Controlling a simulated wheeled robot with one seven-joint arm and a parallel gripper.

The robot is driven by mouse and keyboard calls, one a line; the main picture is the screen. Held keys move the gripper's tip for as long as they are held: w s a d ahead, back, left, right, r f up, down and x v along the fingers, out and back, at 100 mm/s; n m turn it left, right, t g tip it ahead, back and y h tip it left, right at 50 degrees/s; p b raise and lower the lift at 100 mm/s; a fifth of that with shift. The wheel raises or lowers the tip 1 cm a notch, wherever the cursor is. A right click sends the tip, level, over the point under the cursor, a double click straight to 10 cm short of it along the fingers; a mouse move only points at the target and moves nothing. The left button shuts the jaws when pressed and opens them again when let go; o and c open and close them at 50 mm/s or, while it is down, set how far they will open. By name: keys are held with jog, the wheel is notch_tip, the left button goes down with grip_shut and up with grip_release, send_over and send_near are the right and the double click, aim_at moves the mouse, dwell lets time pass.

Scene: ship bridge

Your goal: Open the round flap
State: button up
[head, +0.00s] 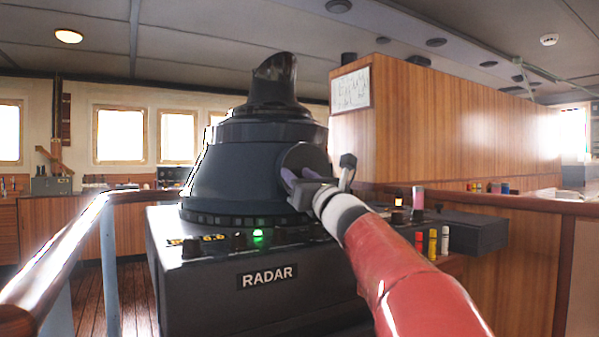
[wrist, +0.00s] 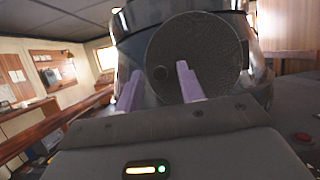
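The round flap (wrist: 205,45) is a dark grey speckled disc on the side of the radar hood (head: 235,165). It looks flat against the hood, so it appears shut. A small dark round spot, a knob or a hole, sits at its left part (wrist: 160,73). In the head view the flap (head: 305,155) is partly hidden by my gripper (head: 298,176). My gripper has two purple fingers spread apart in the wrist view (wrist: 159,70), with the dark spot between their tips. It is open and holds nothing. Whether the fingertips touch the flap I cannot tell.
The hood stands on a black console (head: 265,295) marked RADAR, with knobs and a green light. A wooden handrail (head: 70,250) runs at the left. Red, yellow and white cylinders (head: 432,243) stand at the console's right. A wooden partition (head: 460,120) rises behind.

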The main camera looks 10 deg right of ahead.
grip_shut()
dwell(0.3)
